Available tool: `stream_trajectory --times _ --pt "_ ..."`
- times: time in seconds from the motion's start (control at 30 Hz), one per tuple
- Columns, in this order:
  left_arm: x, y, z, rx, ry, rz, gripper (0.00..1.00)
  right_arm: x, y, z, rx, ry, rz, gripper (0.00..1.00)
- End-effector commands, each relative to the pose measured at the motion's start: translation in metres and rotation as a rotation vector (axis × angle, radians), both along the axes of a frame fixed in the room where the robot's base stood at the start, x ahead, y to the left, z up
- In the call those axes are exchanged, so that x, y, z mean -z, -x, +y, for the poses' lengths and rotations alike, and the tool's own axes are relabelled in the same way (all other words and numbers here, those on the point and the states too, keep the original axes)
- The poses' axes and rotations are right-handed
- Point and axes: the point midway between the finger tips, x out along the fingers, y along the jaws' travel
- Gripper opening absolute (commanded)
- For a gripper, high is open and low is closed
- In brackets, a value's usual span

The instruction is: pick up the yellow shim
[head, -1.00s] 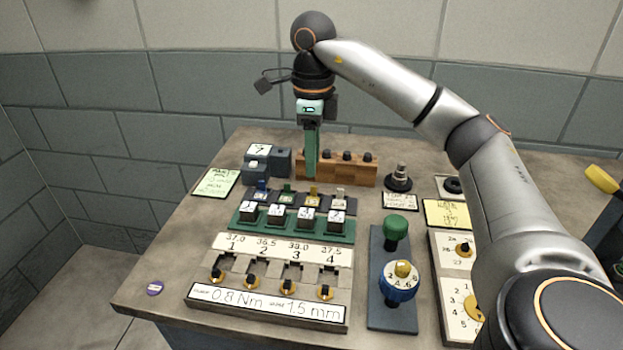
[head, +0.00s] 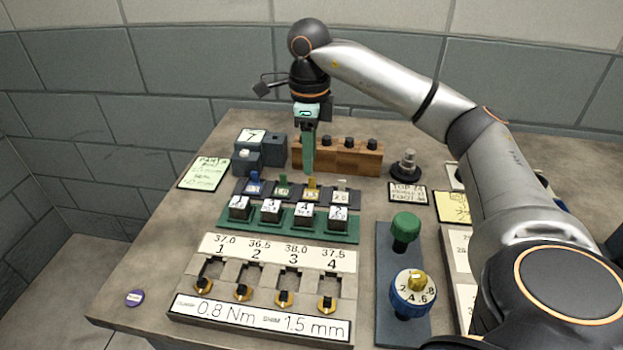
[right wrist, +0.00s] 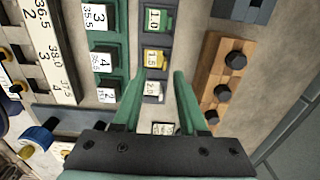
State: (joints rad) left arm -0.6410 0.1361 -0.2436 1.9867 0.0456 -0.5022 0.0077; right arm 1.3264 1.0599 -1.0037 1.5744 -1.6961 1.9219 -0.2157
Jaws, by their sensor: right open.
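The yellow shim (head: 312,187) stands in a dark rack (head: 268,190) between a green shim (head: 284,185) and a white one (head: 341,189). In the right wrist view the yellow shim (right wrist: 154,59), labelled 1.5, lies just beyond the fingertips. The white shim (right wrist: 153,88), labelled 2.0, shows between the fingers in that picture. My left gripper is not in view.
A wooden block with dark knobs (head: 338,158) stands close behind my right gripper. Numbered blocks on a green tray (head: 348,236) stand in front of the rack. Grey boxes (head: 274,147) stand to the left. A green knob (head: 406,228) is at the right.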

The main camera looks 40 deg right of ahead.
Motion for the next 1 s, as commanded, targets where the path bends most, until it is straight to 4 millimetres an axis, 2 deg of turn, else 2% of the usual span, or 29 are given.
stream_trajectory --times 0.4,0.7,1.0 --pt "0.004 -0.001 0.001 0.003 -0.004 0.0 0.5 0.05 -0.001 -0.009 0.0 0.0 0.002 0.42" --pt "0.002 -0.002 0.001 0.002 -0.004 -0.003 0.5 0.054 -0.001 -0.009 0.0 0.0 0.0 0.42" --pt "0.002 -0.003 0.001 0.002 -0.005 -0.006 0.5 0.054 -0.001 -0.008 0.0 0.0 0.0 0.08"
